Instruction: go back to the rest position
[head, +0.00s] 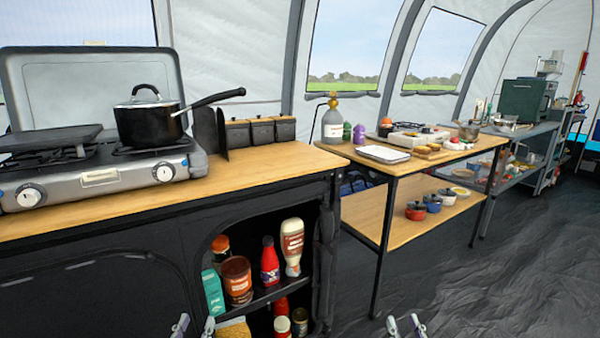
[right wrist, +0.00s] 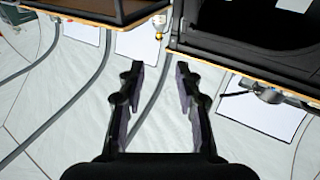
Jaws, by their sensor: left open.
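My left gripper (head: 195,326) shows only its fingertips at the bottom edge of the head view, in front of the open cupboard. The tips are apart and nothing shows between them. My right gripper (head: 404,325) also shows only its tips at the bottom edge, over the dark floor right of the cupboard. In the right wrist view the fingers of my right gripper (right wrist: 160,75) are spread with nothing held between them. The rest of both arms is out of the head view.
A wooden counter (head: 270,168) carries a stove (head: 100,176) with a black pot (head: 148,124). Below, an open cupboard holds bottles and jars (head: 237,280). A two-level table (head: 340,149) stands further right. The dark floor (head: 480,285) at right is clear.

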